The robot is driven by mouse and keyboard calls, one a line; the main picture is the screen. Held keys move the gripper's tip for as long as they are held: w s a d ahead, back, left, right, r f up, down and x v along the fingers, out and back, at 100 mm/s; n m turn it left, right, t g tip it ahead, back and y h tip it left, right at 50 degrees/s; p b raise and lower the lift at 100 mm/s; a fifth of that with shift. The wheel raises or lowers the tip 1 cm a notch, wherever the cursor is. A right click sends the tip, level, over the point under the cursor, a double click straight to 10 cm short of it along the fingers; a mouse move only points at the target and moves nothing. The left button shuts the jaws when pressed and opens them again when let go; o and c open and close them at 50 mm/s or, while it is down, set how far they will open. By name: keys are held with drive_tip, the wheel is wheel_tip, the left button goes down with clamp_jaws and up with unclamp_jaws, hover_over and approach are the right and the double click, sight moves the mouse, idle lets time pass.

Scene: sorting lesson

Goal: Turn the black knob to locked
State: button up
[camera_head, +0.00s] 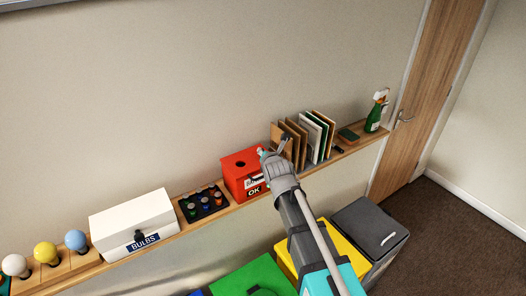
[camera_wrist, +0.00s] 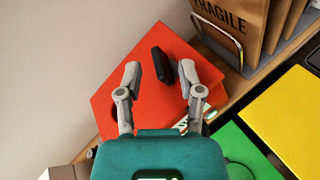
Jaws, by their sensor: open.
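A red box (camera_head: 235,174) with an "OK" label stands on the shelf. It has a dark round spot on its top in the head view. In the wrist view the red box (camera_wrist: 120,100) lies beneath my gripper (camera_wrist: 159,72), and a black oblong knob (camera_wrist: 161,65) shows between the two spread fingers. The fingers are apart, and I see no clear contact with the knob. In the head view my gripper (camera_head: 273,150) is at the red box's right end, hiding part of it.
Upright folders and boards (camera_head: 315,135) stand right of the red box, close to my gripper; a wire holder (camera_wrist: 222,30) shows there. A black tray (camera_head: 203,203) of small items sits left. Green (camera_head: 245,278), yellow (camera_head: 345,245) and grey bins stand below the shelf.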

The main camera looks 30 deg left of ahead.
drive_tip(key=m, duration=0.2)
drive_tip(key=s+d+m, duration=0.1)
drive_tip(key=m, duration=0.1)
drive_tip(key=shift+r+p, duration=0.3)
drive_tip(key=shift+r, duration=0.05)
drive_tip(key=s+m, duration=0.1)
drive_tip(key=m, duration=0.2)
drive_tip(key=s+d+r+m+p, duration=0.1)
drive_tip(key=m, duration=0.3)
drive_tip(key=s+d+m, duration=0.1)
drive_tip(key=m, duration=0.3)
drive_tip(key=shift+d+r+p, duration=0.25)
drive_tip(key=shift+p, duration=0.05)
drive_tip(key=s+d+m, duration=0.1)
drive_tip(key=m, duration=0.4)
drive_tip(key=s+d+r+m+p, duration=0.1)
drive_tip(key=m, duration=0.3)
drive_tip(key=s+d+m+p, duration=0.1)
drive_tip(key=m, duration=0.4)
drive_tip(key=shift+s+r+m, duration=0.3)
drive_tip(key=shift+s+r, duration=0.05)
drive_tip(key=shift+r, duration=0.05)
drive_tip(key=b+x, duration=0.5)
drive_tip(key=x, duration=0.9)
drive_tip(key=shift+s+f, duration=0.1)
drive_tip(key=shift+s, duration=0.05)
